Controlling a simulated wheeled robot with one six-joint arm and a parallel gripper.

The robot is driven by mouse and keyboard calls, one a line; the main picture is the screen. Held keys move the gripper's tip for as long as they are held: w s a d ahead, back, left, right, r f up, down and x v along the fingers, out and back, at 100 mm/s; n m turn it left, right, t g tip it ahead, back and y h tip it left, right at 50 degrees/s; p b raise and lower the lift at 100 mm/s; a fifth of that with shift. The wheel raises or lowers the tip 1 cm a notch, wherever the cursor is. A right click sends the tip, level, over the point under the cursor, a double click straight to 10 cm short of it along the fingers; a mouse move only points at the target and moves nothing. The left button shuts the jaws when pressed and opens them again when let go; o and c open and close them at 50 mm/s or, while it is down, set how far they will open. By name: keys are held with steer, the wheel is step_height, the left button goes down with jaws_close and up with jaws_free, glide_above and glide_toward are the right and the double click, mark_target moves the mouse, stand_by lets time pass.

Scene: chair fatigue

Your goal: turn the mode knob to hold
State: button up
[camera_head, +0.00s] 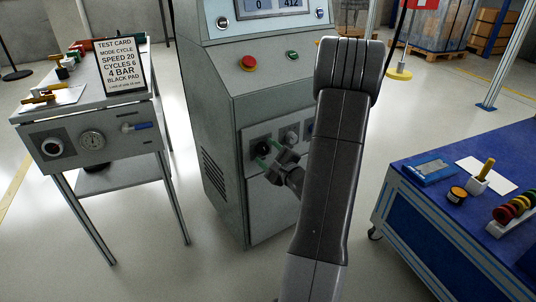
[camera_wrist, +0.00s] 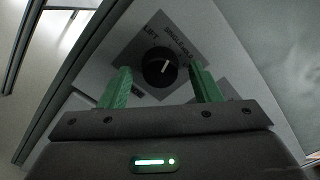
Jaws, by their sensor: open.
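The mode knob (camera_wrist: 158,67) is round and black with a white pointer line. It sits on a grey label plate on the control cabinet's front. In the wrist view it lies between the two green fingers of my gripper (camera_wrist: 160,80), with space on both sides. The pointer points roughly up in that view. In the head view my gripper (camera_head: 269,153) is at the cabinet's lower panel, close to the knob, open and empty. My arm hides part of that panel.
The grey cabinet (camera_head: 225,110) has a red button (camera_head: 249,63) and a green button (camera_head: 292,55) above. A side table at left holds a test card (camera_head: 120,66). A blue bench (camera_head: 440,205) with small items stands at right. Open floor lies between.

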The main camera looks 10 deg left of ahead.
steer(key=c, duration=1)
steer(key=shift+m, duration=0.3)
steer(key=m+p, duration=0.1)
steer(key=m, duration=0.2)
steer(key=shift+m+p, duration=0.65)
steer(key=shift+m, duration=1.35)
